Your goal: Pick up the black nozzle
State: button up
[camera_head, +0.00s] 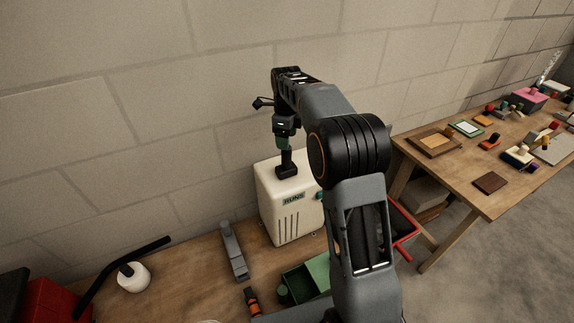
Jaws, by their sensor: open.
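A black upright piece with a wider foot, which looks like the black nozzle (287,167), stands on top of the white heater box (290,205). My arm reaches over from the right and its end points down above this piece. My gripper (283,143) is open at the upper end of the piece, with a green part showing there. I cannot tell whether the fingers are around the piece or just above it. The fingertips are too small and dark to make out.
The heater stands on a wooden table (190,270) against a block wall. A grey bar (234,252), an orange and black tool (252,301), a green box (305,282) and a white round thing (134,277) with a black rod lie around. A second cluttered table (450,180) stands right.

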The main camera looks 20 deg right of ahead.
jog(key=shift+s+a+f+p, duration=0.1)
jog(key=shift+f+p, duration=0.25)
jog(key=shift+f, duration=1.1)
jog(key=shift+s+f+p, duration=0.1)
jog(key=shift+f+p, duration=0.2)
jog(key=shift+f, duration=1.1)
jog(key=shift+c, duration=0.4)
jog(key=c, duration=1.1)
jog(key=shift+r, duration=0.15)
jog(key=shift+w+r, duration=0.1)
jog(key=shift+r, duration=0.1)
jog(key=r, duration=0.2)
jog(key=r+b, duration=0.1)
jog(key=shift+s+a+r, duration=0.1)
jog(key=shift+s+a, duration=0.1)
jog(key=shift+s, duration=0.1)
jog(key=s+a+r+b, duration=0.1)
jog(key=s+a+r, duration=0.1)
jog(key=s+r, duration=0.1)
jog(key=s+a+r+b, duration=0.1)
jog(key=s+a+r, duration=0.1)
jog(key=s+r, duration=0.1)
jog(key=s+a+r+b, duration=0.1)
jog(key=s+a+r, duration=0.1)
jog(key=s, duration=0.3)
jog(key=shift+s+a+r+b, duration=0.3)
jog(key=shift+s+a+r, duration=0.05)
jog(key=shift+r, duration=0.2)
